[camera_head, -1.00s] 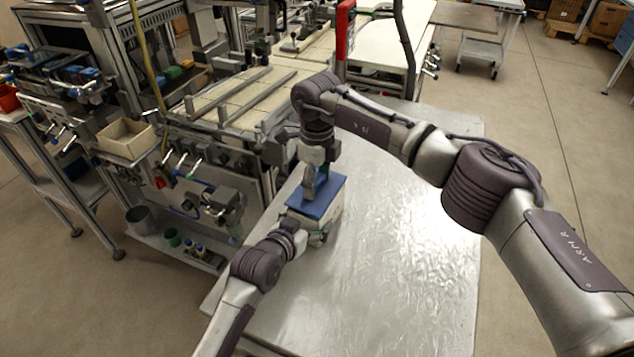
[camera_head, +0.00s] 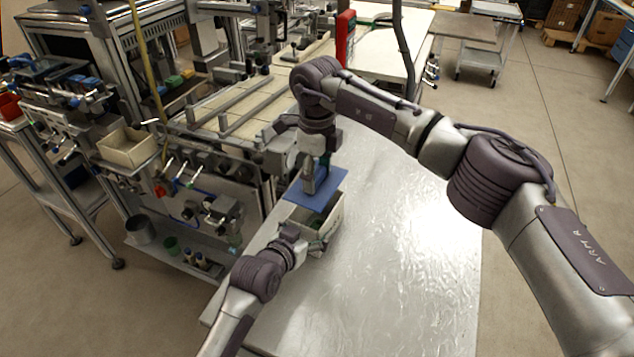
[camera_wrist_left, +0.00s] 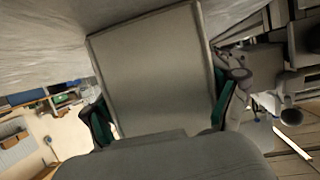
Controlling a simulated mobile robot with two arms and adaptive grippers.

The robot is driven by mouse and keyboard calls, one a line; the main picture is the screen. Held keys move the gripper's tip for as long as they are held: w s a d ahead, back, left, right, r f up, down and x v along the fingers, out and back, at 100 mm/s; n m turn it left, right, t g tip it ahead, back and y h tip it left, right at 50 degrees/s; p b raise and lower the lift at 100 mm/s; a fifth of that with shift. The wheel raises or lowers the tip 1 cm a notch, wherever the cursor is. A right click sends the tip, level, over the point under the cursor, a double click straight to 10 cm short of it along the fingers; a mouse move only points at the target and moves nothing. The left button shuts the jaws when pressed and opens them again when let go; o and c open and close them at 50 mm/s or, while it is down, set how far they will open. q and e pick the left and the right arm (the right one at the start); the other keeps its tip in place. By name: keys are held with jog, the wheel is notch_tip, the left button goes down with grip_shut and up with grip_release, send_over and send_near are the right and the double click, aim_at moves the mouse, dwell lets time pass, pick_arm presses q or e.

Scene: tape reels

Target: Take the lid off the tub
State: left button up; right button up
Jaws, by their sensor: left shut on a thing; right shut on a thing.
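The blue lid (camera_head: 328,187) is held above the tub, a little toward its far side. My right gripper (camera_head: 314,177) comes down from above and is shut on the lid; its exact grip is partly hidden. The pale tub (camera_head: 335,221) stands on the metal table, its near part uncovered with a dark greenish inside showing. My left gripper (camera_head: 308,243) is shut on the tub from the near side. In the left wrist view, the tub's plain wall (camera_wrist_left: 155,70) fills the middle, and the green-padded fingers of the left gripper (camera_wrist_left: 160,112) lie on both sides of it.
The metal table (camera_head: 400,250) is bare to the right of the tub. A workbench with rails (camera_head: 240,105) and clamps stands close on the left. A beige open bin (camera_head: 128,150) sits farther left. My right arm spans over the table.

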pick_arm(q)
jog(key=o, duration=1.4)
jog(key=shift+f, duration=0.1)
jog(key=shift+o, duration=0.2)
